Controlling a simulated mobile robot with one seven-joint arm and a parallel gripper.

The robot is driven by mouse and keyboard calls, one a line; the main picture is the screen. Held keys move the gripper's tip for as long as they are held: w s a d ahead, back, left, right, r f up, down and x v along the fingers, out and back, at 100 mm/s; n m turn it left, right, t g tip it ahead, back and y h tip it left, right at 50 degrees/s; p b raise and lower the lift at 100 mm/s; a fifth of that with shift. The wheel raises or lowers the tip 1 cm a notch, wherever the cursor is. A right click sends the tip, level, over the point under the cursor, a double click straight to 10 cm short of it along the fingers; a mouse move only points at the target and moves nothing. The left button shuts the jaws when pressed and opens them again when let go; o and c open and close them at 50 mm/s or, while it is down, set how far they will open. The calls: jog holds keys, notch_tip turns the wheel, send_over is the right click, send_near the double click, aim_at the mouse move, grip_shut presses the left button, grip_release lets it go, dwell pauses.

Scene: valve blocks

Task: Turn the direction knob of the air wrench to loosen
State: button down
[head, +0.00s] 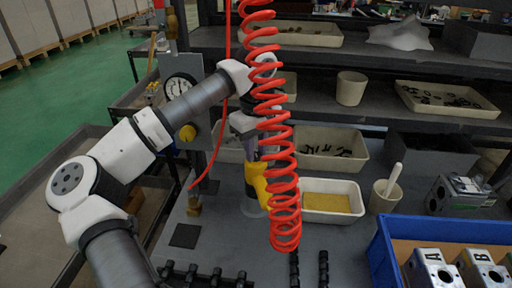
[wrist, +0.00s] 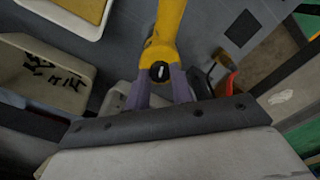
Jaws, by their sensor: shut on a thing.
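The yellow air wrench (head: 256,180) stands upright on the grey bench, partly hidden behind the red coiled hose. In the wrist view the wrench (wrist: 172,30) runs up from my fingers. Its round black direction knob (wrist: 160,72) faces the wrist camera and has a white mark, roughly upright in the picture. My gripper (wrist: 160,88) has a finger on each side of the knob and is shut on it. In the head view my gripper (head: 262,142) is at the top of the wrench, mostly hidden by the hose.
The red coiled hose (head: 284,190) hangs in front of my gripper. A white tray with a yellow sponge (head: 330,203), a cup (head: 385,195) and a blue crate (head: 385,250) stand to the right. A gauge (head: 180,86) stands behind my arm. Shelves with bins (head: 335,165) are behind.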

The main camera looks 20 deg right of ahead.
jog(key=shift+n, duration=0.3)
jog(key=n+b, duration=0.2)
jog(key=n, duration=0.1)
jog(key=shift+n, duration=0.3)
jog(key=n+b, duration=0.1)
jog(key=n, duration=0.3)
jog(key=shift+n, duration=0.3)
jog(key=n+b, duration=0.1)
jog(key=n, duration=0.3)
jog(key=shift+n+b, duration=0.5)
jog(key=shift+n, duration=2)
jog(key=c, duration=1.2)
grip_release()
